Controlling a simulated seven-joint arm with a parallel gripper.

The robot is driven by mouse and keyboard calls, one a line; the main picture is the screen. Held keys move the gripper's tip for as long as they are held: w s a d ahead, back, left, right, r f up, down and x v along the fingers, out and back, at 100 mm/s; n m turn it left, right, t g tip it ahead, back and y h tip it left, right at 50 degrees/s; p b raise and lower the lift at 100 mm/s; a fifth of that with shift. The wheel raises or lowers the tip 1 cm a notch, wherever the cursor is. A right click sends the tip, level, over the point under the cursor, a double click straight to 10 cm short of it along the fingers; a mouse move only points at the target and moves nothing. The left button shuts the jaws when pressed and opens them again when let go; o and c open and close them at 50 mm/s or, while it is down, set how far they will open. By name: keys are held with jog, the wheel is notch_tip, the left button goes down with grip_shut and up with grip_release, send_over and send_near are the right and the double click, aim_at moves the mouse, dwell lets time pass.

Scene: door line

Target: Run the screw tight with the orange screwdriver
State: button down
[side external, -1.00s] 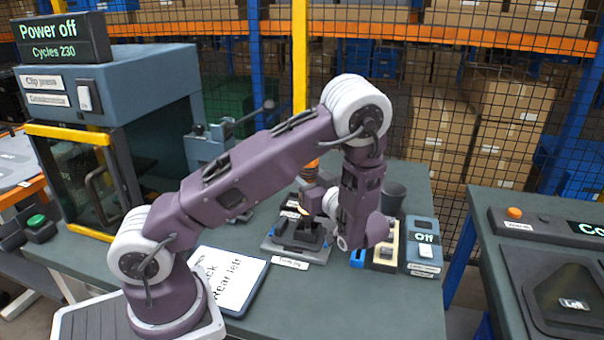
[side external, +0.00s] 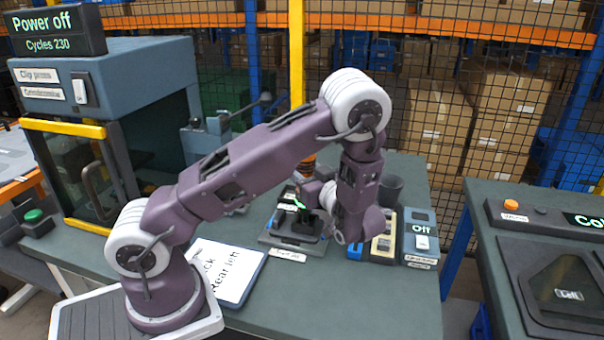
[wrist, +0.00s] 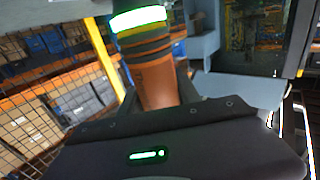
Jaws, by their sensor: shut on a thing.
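The orange screwdriver (wrist: 157,82) is upright in the wrist view, with dark bands and a lit green ring on its handle. In the side view its orange and dark coiled top (side external: 308,166) shows just left of my forearm. My gripper (side external: 311,193) is shut on the screwdriver above the dark fixture (side external: 290,238) on the bench. A green glow shows at the gripper, over the fixture. The screw and the screwdriver's tip are hidden in both views.
A clip press with a yellow-edged door (side external: 65,128) stands at the left, its sign reading "Power off". A white sheet on a board (side external: 228,272) lies left of the fixture. A switch box reading "Off" (side external: 420,240) and a dark cup (side external: 390,189) stand at the right.

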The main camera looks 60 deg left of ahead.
jog(key=shift+r, duration=0.1)
notch_tip(320, 180, up, 7)
dwell(0.6)
jog(key=shift+w, duration=0.1)
